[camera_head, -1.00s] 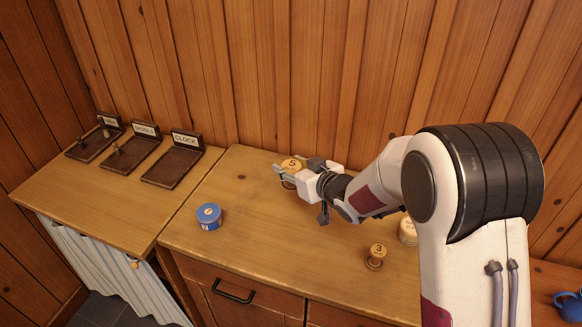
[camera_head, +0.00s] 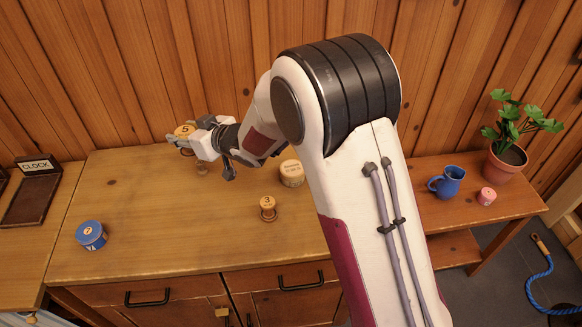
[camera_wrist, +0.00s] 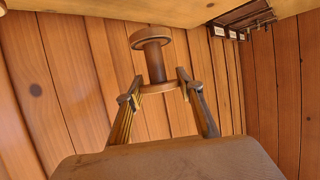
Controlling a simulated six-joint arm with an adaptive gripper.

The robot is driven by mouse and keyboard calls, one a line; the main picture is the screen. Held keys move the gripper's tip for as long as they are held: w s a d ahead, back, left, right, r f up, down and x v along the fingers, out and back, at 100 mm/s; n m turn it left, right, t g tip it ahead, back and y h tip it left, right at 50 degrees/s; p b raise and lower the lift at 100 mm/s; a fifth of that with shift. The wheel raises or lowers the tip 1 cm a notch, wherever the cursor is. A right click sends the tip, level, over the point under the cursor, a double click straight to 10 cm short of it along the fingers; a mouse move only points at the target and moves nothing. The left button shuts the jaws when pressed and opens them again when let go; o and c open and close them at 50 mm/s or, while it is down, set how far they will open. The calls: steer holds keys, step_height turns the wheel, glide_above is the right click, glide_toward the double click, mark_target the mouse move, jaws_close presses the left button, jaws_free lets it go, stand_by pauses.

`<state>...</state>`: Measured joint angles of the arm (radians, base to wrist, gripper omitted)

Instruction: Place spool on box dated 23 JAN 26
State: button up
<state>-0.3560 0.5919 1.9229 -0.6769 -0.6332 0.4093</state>
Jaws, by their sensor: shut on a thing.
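My gripper (camera_head: 190,141) is shut on a wooden spool with a 5 on its top (camera_head: 184,131), held upright above the back of the wooden counter. In the wrist view the spool (camera_wrist: 152,60) sits between the two fingers (camera_wrist: 163,88). A cream round box (camera_head: 291,173) with small dark print stands right of my gripper; I cannot read its print for sure. A blue round box (camera_head: 91,235) is at the counter's left. A small pink round box (camera_head: 487,196) stands on the lower right-hand table; its label is unreadable.
A spool marked 3 (camera_head: 267,208) stands mid-counter. A blue mug (camera_head: 446,182) and potted plant (camera_head: 505,160) flank the pink box. A CLOCK tray (camera_head: 35,195) is at far left.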

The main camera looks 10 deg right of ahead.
steer(key=w+d+r+m+t+h, duration=0.1)
steer(key=d, duration=0.7)
steer(key=w+d+r+m+t+h, duration=0.1)
steer(key=w+d+r, duration=0.1)
steer(key=d, duration=0.6)
steer(key=m+h, duration=0.1)
glide_above(292, 168)
steer(key=shift+f, duration=0.1)
steer(key=shift+f, duration=2.95)
steer(key=shift+f, duration=0.1)
steer(key=shift+f, duration=2)
steer(key=shift+f, duration=0.1)
